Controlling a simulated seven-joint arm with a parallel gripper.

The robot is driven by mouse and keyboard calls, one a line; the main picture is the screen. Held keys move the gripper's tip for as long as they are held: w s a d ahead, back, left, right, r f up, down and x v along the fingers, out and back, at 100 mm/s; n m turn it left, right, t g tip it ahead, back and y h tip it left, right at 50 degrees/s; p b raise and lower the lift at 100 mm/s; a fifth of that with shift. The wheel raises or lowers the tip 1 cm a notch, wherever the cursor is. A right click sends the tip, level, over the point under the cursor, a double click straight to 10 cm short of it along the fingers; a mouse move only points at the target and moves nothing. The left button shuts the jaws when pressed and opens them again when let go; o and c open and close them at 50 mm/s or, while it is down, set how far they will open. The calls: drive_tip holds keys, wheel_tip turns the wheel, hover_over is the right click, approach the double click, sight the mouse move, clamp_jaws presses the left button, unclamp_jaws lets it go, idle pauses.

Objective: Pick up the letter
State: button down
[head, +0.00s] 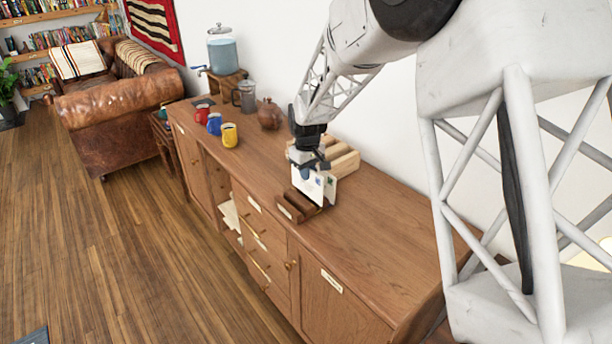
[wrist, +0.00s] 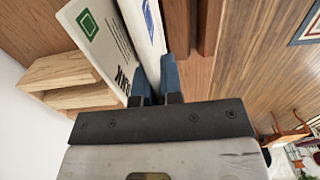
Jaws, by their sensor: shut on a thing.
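Two white letters stand upright and close together by a dark wooden letter holder (head: 294,206) on the sideboard. One letter (wrist: 93,38) has a green stamp and lies just left of my gripper in the wrist view. The other letter (wrist: 146,35) has a blue mark and runs between my blue fingers. My gripper (wrist: 155,75) is shut on this second letter. In the head view my gripper (head: 309,174) is at the letters (head: 321,190) from above. The arm and fingers partly hide them, and I cannot tell whether their lower edges touch the holder.
A pale wooden rack (head: 342,160) stands right behind the letters. A brown jug (head: 270,114), a yellow mug (head: 229,135), a blue mug (head: 214,124) and a red mug (head: 202,115) stand further left. The sideboard top (head: 370,230) is clear to the right.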

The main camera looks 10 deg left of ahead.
drive_tip(key=s+d, duration=0.2)
drive_tip(key=s, duration=0.5)
drive_tip(key=s+d+r, duration=0.1)
drive_tip(key=s+d, duration=0.1)
drive_tip(key=s, duration=0.5)
drive_tip(key=shift+d+r, duration=0.15)
drive_tip(key=shift+d, duration=0.25)
drive_tip(key=shift+s, duration=0.1)
drive_tip(key=shift+a, duration=0.1)
drive_tip(key=w+a+r+m, duration=0.1)
drive_tip(key=w+a+r, duration=0.3)
drive_tip(key=a, duration=0.4)
drive_tip(key=w+a+r+m, duration=0.1)
drive_tip(key=w+a+r, duration=0.2)
drive_tip(key=w+a, duration=0.35)
drive_tip(key=w+a+r+m, duration=0.15)
drive_tip(key=a+r, duration=0.25)
drive_tip(key=a, duration=0.6)
drive_tip(key=w+d+m, duration=0.7)
drive_tip(key=w+d, duration=0.3)
drive_tip(key=d, duration=0.4)
drive_tip(key=w+d+m, duration=0.7)
drive_tip(key=w+d, duration=0.4)
drive_tip(key=d, duration=0.3)
drive_tip(key=shift+w+d+r, duration=0.25)
drive_tip(key=shift+d+r, duration=0.05)
drive_tip(key=shift+d, duration=0.05)
drive_tip(key=shift+f+m, duration=0.1)
drive_tip(key=shift+m, duration=0.15)
